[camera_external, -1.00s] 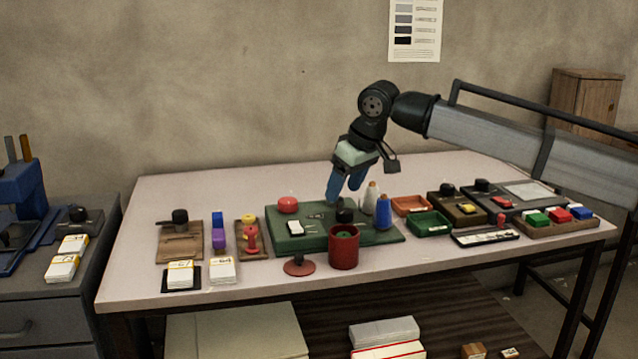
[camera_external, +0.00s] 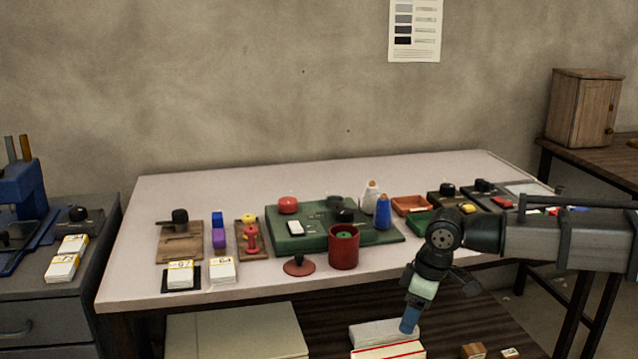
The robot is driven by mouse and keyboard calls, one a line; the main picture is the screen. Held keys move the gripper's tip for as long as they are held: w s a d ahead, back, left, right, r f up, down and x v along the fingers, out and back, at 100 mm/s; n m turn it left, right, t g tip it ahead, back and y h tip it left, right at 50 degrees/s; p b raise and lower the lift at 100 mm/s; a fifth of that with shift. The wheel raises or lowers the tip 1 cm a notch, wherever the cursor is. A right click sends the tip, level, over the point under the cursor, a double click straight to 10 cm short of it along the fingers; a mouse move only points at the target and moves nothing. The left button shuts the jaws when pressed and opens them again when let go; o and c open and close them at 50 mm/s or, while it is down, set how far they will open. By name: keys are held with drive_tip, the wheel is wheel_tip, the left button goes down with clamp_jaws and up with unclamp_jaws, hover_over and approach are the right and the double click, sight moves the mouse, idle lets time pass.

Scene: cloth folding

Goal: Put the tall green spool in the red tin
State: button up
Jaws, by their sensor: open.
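The red tin (camera_external: 344,256) stands upright near the front middle of the table, in front of the green mat. A green spool (camera_external: 344,235) with a dark centre shows inside the tin, its top near the rim. I cannot see its height. My gripper (camera_external: 408,328) is in front of the table's front edge, to the right of the tin and apart from it. It points down, its blue fingers overlapping in this view, with nothing seen between them.
A blue cone (camera_external: 383,212) and a white cone (camera_external: 370,200) stand on the green mat (camera_external: 300,244), behind and right of the tin. A dark red round stand (camera_external: 299,266) is left of the tin. White boxes (camera_external: 385,334) lie on the lower shelf.

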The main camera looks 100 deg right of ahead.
drive_tip(key=s+a+f+n+g+y, duration=0.1)
drive_tip(key=s+a+f, duration=0.2)
drive_tip(key=a+f, duration=0.35)
drive_tip(key=s+a+f+n+g, duration=0.1)
drive_tip(key=s+a+f, duration=0.3)
drive_tip(key=a+f, duration=0.3)
drive_tip(key=s+a+f+n+g, duration=0.1)
drive_tip(key=s+a+f+g, duration=0.1)
drive_tip(key=s+a+f, duration=0.3)
drive_tip(key=s+a+f+n+g, duration=0.2)
drive_tip(key=s+a+f, duration=0.4)
drive_tip(key=s+a, duration=0.8)
drive_tip(key=s+a+f+n+g, duration=0.2)
drive_tip(key=s+a+f, duration=0.4)
drive_tip(key=s+a, duration=0.3)
drive_tip(key=shift+s+a+g+y, duration=0.3)
drive_tip(key=shift+s+a, duration=0.05)
drive_tip(key=shift+s, duration=0.35)
